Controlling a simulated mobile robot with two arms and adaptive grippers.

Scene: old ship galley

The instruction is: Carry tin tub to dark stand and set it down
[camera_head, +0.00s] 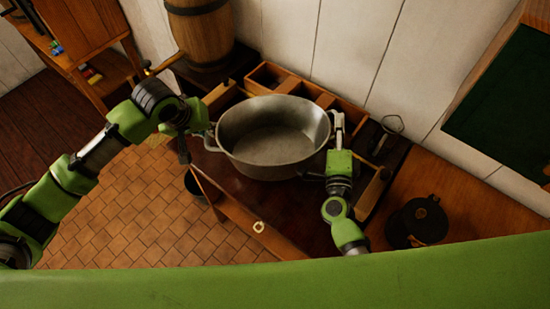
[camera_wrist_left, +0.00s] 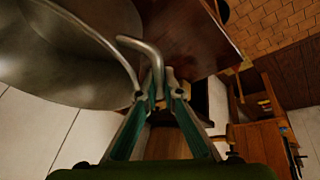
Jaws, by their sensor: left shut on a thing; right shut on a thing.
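The tin tub (camera_head: 272,137) is a grey oval metal tub, empty, over the dark stand (camera_head: 290,205). From above I cannot tell whether its bottom touches the stand. My left gripper (camera_head: 207,134) is shut on the tub's left handle. In the left wrist view the fingers (camera_wrist_left: 158,92) close on the bent handle bar (camera_wrist_left: 146,50), beside the tub's curved wall (camera_wrist_left: 60,55). My right gripper (camera_head: 337,135) is at the tub's right handle and shut on it; the fingers are partly hidden. The tub looks about level.
A wooden barrel (camera_head: 203,30) stands behind left. Wooden compartments (camera_head: 270,76) line the stand's back, against a white plank wall (camera_head: 340,40). A black lidded pot (camera_head: 417,221) sits on the right counter. A wire-like item (camera_head: 385,130) lies right of the tub.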

